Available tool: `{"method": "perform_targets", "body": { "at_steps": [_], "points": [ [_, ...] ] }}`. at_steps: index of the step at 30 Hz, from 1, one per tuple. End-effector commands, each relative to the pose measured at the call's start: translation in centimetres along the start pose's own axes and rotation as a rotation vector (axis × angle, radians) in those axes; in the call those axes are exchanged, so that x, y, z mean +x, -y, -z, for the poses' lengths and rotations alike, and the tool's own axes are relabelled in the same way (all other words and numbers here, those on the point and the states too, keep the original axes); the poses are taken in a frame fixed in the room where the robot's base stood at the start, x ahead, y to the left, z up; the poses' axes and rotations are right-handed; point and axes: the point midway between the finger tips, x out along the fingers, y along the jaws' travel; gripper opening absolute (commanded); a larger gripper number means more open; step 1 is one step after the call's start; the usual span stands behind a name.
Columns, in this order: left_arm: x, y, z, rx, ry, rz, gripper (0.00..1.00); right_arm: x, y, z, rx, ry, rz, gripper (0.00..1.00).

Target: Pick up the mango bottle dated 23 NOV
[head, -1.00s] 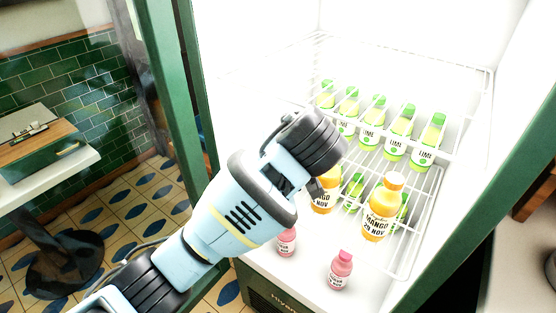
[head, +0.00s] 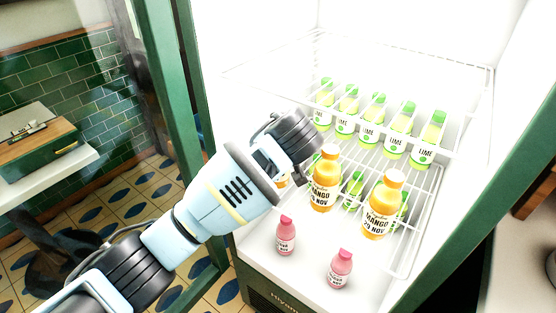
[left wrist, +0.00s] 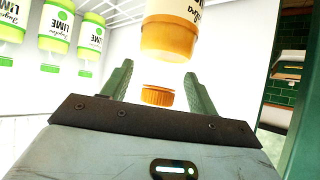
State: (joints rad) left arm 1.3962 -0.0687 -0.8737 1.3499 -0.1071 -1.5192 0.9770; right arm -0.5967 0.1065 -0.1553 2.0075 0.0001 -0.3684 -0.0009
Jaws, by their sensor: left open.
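In the head view, three orange mango bottles stand on the fridge's lower wire shelf. The right one (head: 380,212) is clear of my arm; its date reads like 29 NOV. The middle one (head: 323,188) has a NOV label whose day I cannot read. The left one (head: 282,181) is mostly hidden behind my wrist. In the left wrist view, which looks upside down, my left gripper (left wrist: 158,72) is open, its green fingers either side of a mango bottle (left wrist: 170,38) with an orange cap. Its date is out of view, and contact is not visible. My right gripper is not in view.
Several lime bottles (head: 369,122) stand in a row behind the mango bottles. Two pink bottles (head: 285,236) (head: 340,269) stand on the white floor in front. A green door frame (head: 184,130) is at left, close to my arm.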

Motion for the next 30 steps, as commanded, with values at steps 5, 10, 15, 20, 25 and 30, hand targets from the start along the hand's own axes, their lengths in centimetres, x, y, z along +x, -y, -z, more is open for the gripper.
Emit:
{"method": "perform_targets", "body": {
  "at_steps": [5, 10, 15, 20, 25, 30],
  "points": [
    [0.08, 0.00, 0.03, 0.000, 0.000, 0.000, 0.59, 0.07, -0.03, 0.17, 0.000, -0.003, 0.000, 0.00],
    [0.06, 0.00, 0.03, 0.000, -0.001, 0.000, 0.45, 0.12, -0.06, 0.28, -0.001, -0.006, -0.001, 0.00],
    [0.06, 0.00, 0.02, 0.000, 0.000, 0.000, 0.23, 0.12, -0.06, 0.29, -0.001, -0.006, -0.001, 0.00],
    [0.06, -0.01, 0.00, 0.000, 0.000, 0.000, 0.02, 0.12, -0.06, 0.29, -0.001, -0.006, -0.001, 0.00],
    [0.00, -0.04, 0.08, 0.000, -0.002, -0.001, 0.00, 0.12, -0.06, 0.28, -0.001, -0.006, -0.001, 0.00],
    [0.04, -0.04, -0.01, 0.000, 0.000, -0.001, 0.00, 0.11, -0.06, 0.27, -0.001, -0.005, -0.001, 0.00]
  ]
}}
